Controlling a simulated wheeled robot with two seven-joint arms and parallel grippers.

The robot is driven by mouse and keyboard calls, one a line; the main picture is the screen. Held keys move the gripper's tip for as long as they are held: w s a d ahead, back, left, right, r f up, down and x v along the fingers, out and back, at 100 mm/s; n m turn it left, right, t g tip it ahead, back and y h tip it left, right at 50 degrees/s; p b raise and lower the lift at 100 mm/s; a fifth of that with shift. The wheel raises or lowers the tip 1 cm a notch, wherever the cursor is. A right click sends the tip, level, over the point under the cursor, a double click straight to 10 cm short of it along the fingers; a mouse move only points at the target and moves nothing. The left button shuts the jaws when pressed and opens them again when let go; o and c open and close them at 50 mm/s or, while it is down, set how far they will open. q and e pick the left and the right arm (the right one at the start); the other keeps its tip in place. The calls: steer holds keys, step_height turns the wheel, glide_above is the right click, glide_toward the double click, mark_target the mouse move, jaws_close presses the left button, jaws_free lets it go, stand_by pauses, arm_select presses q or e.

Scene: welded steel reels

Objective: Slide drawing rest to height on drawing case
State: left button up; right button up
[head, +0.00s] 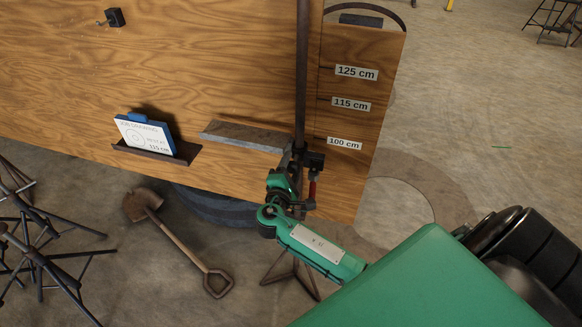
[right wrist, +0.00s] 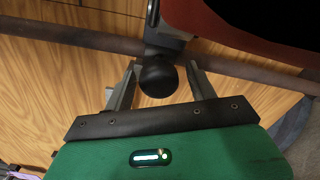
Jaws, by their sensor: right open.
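The drawing case is a large wooden panel (head: 230,60) with a dark upright post (head: 302,75) and a height scale on its right part. The drawing rest appears to be the grey ledge (head: 240,135), beside a dark clamp (head: 314,160) on the post, near the 100 cm label (head: 345,143). A red handle (head: 312,190) hangs below the clamp. My right gripper (head: 289,165) is at the clamp. In the right wrist view its open fingers (right wrist: 163,72) stand either side of a black ball knob (right wrist: 158,76); contact is unclear. My left gripper is out of view.
A job drawing card (head: 145,137) reading 115 cm sits on a small shelf (head: 155,152). Labels for 115 cm (head: 351,104) and 125 cm (head: 357,73) are above the clamp. A shovel (head: 180,240) and dark metal stands (head: 40,250) are on the floor at left.

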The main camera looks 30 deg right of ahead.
jaws_close()
step_height(320, 180, up, 16)
steer(key=p, duration=0.8)
steer(key=shift+f+p, duration=0.2)
steer(key=shift+p, duration=0.15)
jaws_free()
steer(key=shift+f, duration=0.15)
steer(key=b+v, duration=0.5)
steer(key=v, duration=0.8)
steer(key=shift+s+a, duration=0.2)
steer(key=shift+a, duration=0.15)
